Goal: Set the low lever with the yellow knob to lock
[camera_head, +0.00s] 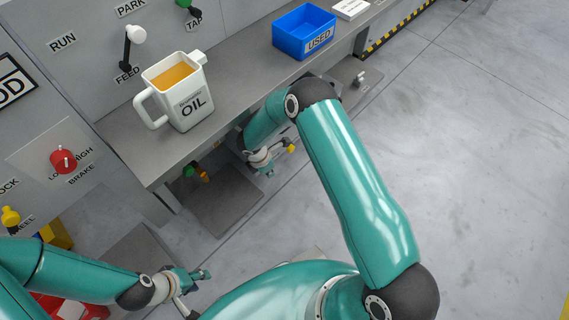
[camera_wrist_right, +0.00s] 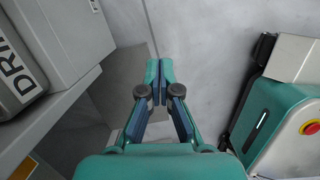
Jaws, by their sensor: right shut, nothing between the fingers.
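A yellow knob (camera_head: 10,215) shows at the left edge of the head view, low on the wall panel, below a cut-off label reading "OCK" (camera_head: 8,188). A label ending in "EEL" (camera_head: 25,223) is beside it. The lever's shaft and exact setting are not clear. My left gripper (camera_head: 203,274) is low in the head view, well to the right of the knob and apart from it; its opening cannot be told. My right gripper (camera_head: 268,172) is beside the counter's front edge, far from the knob. In the right wrist view its fingers (camera_wrist_right: 159,70) are shut and empty.
A white OIL jug (camera_head: 188,108) and a blue USED bin (camera_head: 304,32) stand on the grey counter (camera_head: 235,90). A red brake knob (camera_head: 63,160) and a white-knobbed feed lever (camera_head: 135,36) are on the panel. Another yellow knob (camera_head: 291,147) shows near my right gripper. Open floor (camera_head: 480,150) lies right.

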